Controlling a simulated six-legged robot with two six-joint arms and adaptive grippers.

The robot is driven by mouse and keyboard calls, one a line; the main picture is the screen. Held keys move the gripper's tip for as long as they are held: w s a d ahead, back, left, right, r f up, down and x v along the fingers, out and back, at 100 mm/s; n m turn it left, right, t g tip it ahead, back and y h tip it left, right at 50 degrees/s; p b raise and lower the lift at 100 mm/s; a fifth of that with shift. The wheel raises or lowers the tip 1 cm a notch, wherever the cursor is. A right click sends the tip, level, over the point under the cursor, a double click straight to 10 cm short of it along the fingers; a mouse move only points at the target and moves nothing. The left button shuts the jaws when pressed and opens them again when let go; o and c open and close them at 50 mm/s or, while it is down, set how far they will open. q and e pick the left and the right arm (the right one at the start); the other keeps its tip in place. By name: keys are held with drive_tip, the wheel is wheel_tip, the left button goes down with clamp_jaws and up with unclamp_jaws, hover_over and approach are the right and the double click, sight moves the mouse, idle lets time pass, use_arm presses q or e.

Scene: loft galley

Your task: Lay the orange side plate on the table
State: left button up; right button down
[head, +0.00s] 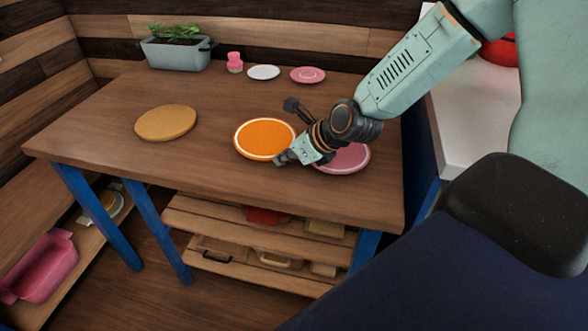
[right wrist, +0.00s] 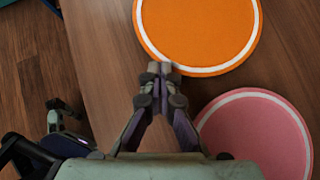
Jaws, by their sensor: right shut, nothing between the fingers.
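The orange side plate (head: 264,139), with a white ring near its rim, lies flat on the wooden table (head: 205,170). It also shows at the top of the right wrist view (right wrist: 200,30). My right gripper (head: 283,160) is shut and empty, its fingertips at the near edge of the orange plate. In the right wrist view the fingertips (right wrist: 160,68) overlap the plate's rim; whether they touch it I cannot tell. My left gripper is not in the head view.
A pink plate (head: 345,160) lies right of the orange one, partly behind my right gripper. A round tan mat (head: 166,123) lies at left. A planter (head: 177,52), pink cup (head: 235,63), white saucer (head: 263,72) and pink saucer (head: 308,75) stand along the back.

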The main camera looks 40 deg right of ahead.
drive_tip(key=shift+w+a+b, duration=0.1)
drive_tip(key=shift+w+b, duration=0.2)
drive_tip(key=shift+s, duration=0.2)
